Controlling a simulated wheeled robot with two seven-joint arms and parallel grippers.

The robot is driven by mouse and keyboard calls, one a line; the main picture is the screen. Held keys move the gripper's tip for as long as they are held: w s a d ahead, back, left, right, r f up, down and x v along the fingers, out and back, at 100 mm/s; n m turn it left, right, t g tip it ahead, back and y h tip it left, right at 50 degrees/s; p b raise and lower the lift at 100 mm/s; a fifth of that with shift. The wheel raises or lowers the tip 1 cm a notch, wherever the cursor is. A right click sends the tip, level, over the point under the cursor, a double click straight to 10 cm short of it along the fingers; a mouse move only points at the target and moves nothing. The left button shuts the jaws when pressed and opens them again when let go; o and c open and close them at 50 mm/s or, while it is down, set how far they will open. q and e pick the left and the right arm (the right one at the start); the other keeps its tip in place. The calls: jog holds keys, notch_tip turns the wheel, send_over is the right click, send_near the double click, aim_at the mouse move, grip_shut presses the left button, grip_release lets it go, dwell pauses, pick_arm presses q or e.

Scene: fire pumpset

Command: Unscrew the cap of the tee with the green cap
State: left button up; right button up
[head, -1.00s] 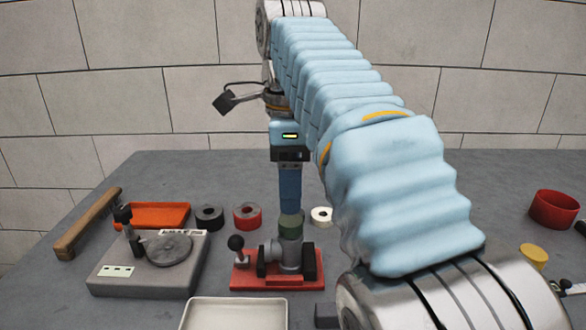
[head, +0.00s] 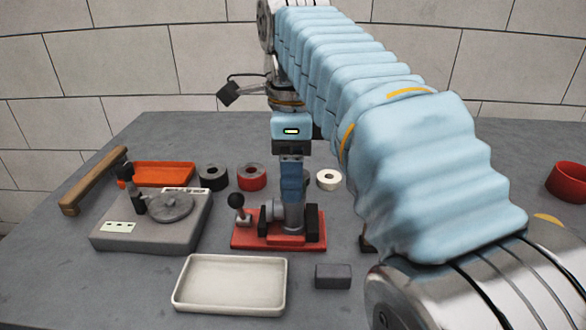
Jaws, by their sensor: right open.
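The tee (head: 293,216) is a grey pipe fitting clamped upright in a red-based fixture (head: 265,243) with black jaws and a black ball-knob handle on its left. My right gripper (head: 292,193) points straight down over the top of the tee. Its blue fingers are open, around or just in front of the tee's top. They hide the green cap, so I cannot tell whether they touch it. My left gripper is out of view.
An empty white tray (head: 230,284) and a small dark block (head: 333,276) lie in front of the fixture. A grey device with a round plate (head: 130,238) stands left. Black (head: 213,177), red (head: 251,177) and white (head: 329,179) rings sit behind. My right arm covers the right side.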

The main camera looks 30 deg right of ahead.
jog(key=shift+m, duration=1.2)
jog(key=m+p, duration=0.2)
jog(key=m, duration=0.2)
jog(key=shift+r+m, duration=0.15)
jog(key=shift+m, duration=1.05)
jog(key=m, duration=0.3)
jog(key=shift+f, duration=0.2)
jog(key=m, duration=0.6)
jog(key=shift+c, duration=0.4)
